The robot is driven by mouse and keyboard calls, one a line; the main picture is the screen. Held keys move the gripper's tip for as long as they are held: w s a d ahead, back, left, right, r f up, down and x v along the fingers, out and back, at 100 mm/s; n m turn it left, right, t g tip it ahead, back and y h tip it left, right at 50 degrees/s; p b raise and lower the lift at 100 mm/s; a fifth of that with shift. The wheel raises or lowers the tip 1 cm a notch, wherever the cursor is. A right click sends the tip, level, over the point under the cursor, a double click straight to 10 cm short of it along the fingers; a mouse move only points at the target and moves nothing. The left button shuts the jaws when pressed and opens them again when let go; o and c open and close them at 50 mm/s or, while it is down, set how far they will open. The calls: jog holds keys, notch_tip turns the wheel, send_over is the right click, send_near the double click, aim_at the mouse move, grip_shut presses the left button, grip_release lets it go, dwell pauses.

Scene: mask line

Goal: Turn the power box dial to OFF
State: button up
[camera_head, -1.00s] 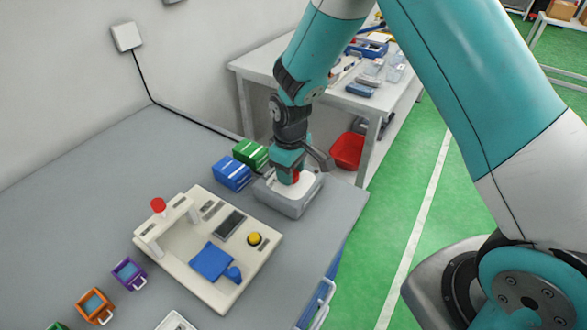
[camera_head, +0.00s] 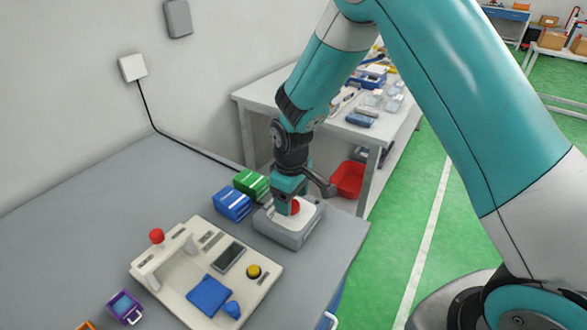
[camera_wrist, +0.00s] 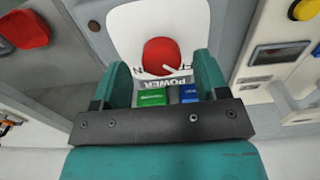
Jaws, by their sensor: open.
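The power box (camera_head: 290,228) is a grey box with a white top, near the right edge of the grey table. Its red dial (camera_head: 295,207) is partly hidden by my gripper in the head view. My gripper (camera_head: 287,205) points down over the box. It also shows in the wrist view (camera_wrist: 158,72), open, with a finger on each side of the dial. I cannot tell whether the fingers touch it.
A blue box (camera_head: 232,204) and a green box (camera_head: 252,184) stand close behind the power box. A cream machine (camera_head: 205,275) with a yellow button sits to the front left. A black cable (camera_head: 185,140) runs along the wall. A white side table (camera_head: 245,97) stands behind.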

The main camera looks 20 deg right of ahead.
notch_tip(320, 180, up, 16)
jog(key=b, duration=0.1)
jog(key=shift+r+b, duration=0.15)
jog(key=shift+b, duration=0.15)
jog(key=shift+s, duration=0.1)
jog(key=s+a+r+y, duration=0.2)
jog(key=s, duration=1)
jog(key=s+a+r+y, duration=0.1)
jog(key=s+r+y, duration=0.1)
jog(key=s, duration=1)
jog(key=shift+s+a+r, duration=0.3)
jog(key=shift+a+r, duration=0.1)
jog(key=shift+r, duration=0.1)
